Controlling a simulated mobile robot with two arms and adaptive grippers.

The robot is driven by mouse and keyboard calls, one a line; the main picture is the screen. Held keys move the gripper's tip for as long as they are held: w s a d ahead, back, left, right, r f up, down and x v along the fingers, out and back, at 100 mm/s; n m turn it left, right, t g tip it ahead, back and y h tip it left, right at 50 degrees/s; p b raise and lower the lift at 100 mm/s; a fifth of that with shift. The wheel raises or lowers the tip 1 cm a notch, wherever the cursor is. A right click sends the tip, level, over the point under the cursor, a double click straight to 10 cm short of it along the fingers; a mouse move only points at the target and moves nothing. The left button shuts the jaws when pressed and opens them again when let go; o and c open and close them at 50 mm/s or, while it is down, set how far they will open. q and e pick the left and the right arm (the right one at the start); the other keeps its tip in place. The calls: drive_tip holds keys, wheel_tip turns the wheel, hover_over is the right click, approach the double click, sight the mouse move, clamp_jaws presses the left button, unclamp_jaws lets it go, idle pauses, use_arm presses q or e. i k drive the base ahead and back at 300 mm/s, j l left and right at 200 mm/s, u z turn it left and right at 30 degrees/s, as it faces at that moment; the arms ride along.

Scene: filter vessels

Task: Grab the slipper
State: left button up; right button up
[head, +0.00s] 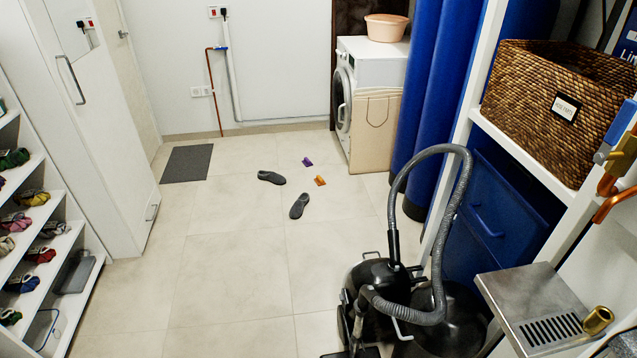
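Two dark grey slippers lie on the tiled floor in the head view. One slipper (271,177) lies roughly crosswise near the middle of the room. The other slipper (299,206) lies a little nearer and to the right, turned more lengthwise. The two are apart from each other. Neither of my grippers shows in this view.
A purple piece (307,161) and an orange piece (320,181) lie near the slippers. A black vacuum cleaner (380,285) stands at the front right. A washing machine (372,65) is at the back, a shoe rack (62,240) at left. The floor (220,270) before the slippers is clear.

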sight(276, 178)
drive_tip(key=i+j+u, duration=0.1)
drive_tip(key=j, duration=0.25)
drive_tip(key=i+j+u, duration=0.15)
drive_tip(key=j, duration=0.2)
drive_tip(key=i+j, duration=0.3)
drive_tip(key=i, duration=0.15)
drive_tip(key=i+j+u, duration=0.1)
drive_tip(key=i+j, duration=0.5)
drive_tip(key=i, duration=0.35)
drive_tip(key=i+j+u, duration=0.1)
drive_tip(key=i+j, duration=0.2)
drive_tip(key=i, duration=0.15)
drive_tip(key=i+z, duration=0.15)
drive_tip(key=i, duration=0.35)
drive_tip(key=i+z, duration=0.15)
drive_tip(key=i, duration=0.3)
drive_tip(key=i+j+z, duration=0.15)
drive_tip(key=i, duration=0.35)
drive_tip(key=i+j+z, duration=0.15)
drive_tip(key=i, duration=0.3)
